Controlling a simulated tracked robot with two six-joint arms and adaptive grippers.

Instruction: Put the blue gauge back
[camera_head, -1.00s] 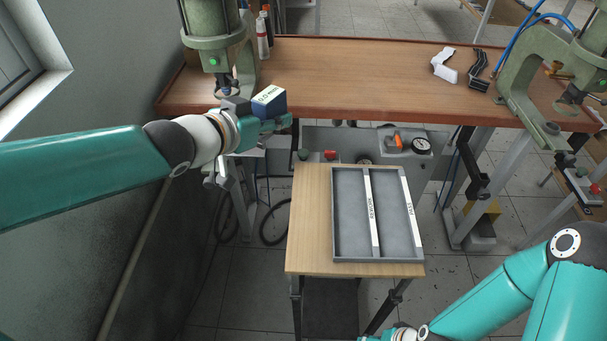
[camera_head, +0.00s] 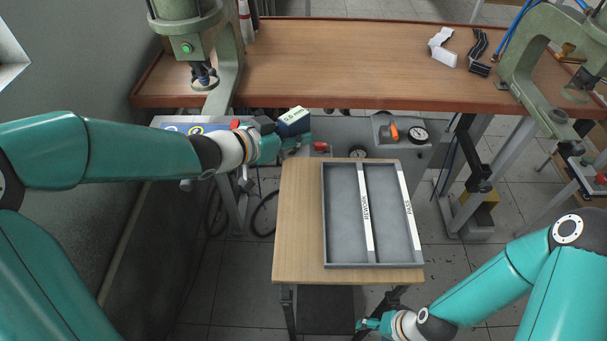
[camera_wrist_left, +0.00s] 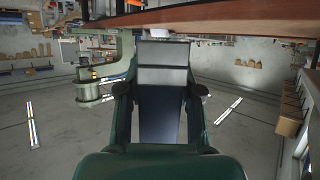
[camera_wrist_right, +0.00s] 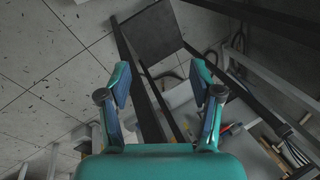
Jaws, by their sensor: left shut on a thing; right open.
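The blue gauge is a dark blue block (camera_head: 293,123) with a white label on top; its small print is hard to read. My left gripper (camera_head: 291,144) is shut on it and holds it in the air, in front of the bench's edge and just beyond the side table's back left corner. In the left wrist view the block (camera_wrist_left: 160,108) sits between the two fingers, dark blue with a pale grey part at its far end. My right gripper (camera_head: 366,324) is open and empty, low at the front of the side table; its spread fingers show in the right wrist view (camera_wrist_right: 161,88).
The side table (camera_head: 300,225) carries a grey tray (camera_head: 325,230) with two empty compartments and labelled strips. The wooden bench (camera_head: 340,65) spans the back. A green press (camera_head: 190,35) stands at left, another (camera_head: 530,60) at right. White (camera_head: 442,47) and black (camera_head: 479,52) parts lie on the bench.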

